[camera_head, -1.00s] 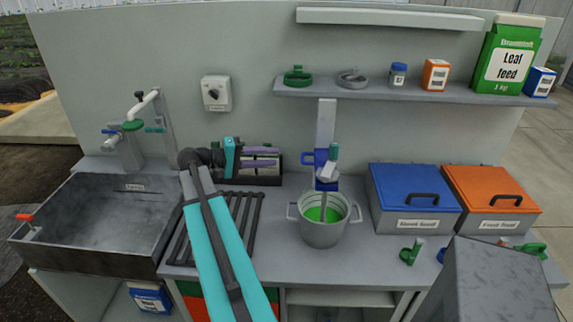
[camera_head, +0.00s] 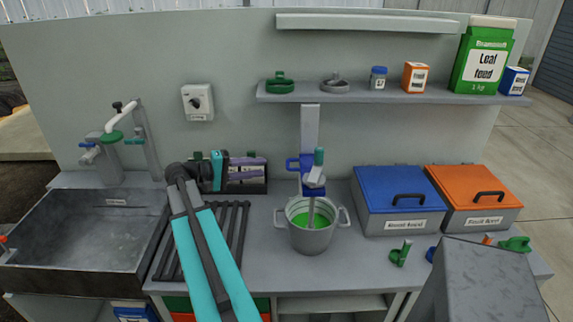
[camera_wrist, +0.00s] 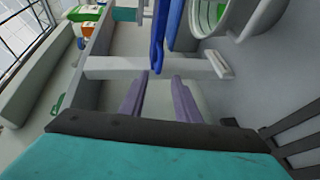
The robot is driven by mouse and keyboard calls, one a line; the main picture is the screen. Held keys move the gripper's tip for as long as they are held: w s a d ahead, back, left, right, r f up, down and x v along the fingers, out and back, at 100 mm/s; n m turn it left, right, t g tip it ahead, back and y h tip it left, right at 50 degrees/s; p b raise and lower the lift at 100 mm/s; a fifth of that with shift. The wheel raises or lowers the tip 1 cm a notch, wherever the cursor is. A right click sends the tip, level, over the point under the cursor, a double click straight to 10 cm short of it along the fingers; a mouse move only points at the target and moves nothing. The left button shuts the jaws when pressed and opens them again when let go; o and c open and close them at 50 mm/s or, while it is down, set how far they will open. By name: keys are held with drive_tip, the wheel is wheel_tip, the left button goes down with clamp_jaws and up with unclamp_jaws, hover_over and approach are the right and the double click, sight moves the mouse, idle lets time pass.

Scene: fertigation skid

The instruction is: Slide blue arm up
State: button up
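The blue arm (camera_head: 293,163) is part of a blue carriage on a grey upright post (camera_head: 309,128) behind a metal pot (camera_head: 311,240) of green liquid. A grey stirrer (camera_head: 314,180) on the carriage reaches down into the pot. My gripper (camera_head: 266,168) is to the left of the blue arm, at about its height, with its purple fingers apart and empty. In the wrist view a blue bar (camera_wrist: 158,40) of the arm ends just beyond and between the fingertips (camera_wrist: 158,82). I cannot tell whether they touch it.
A shelf (camera_head: 400,97) with caps and boxes runs above. Blue (camera_head: 397,187) and orange (camera_head: 467,183) lidded bins stand to the right. A sink (camera_head: 85,230) is at the left and a black rack (camera_head: 237,225) lies below my arm. Small green fittings (camera_head: 400,253) lie at the front right.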

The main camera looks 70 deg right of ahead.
sight(287, 163)
drive_tip(key=p+x, duration=0.3)
drive_tip(key=x, duration=0.8)
drive_tip(key=shift+s+d+f+p, duration=0.15)
drive_tip(key=shift+s+d+p, duration=0.1)
drive_tip(key=shift+p, duration=0.1)
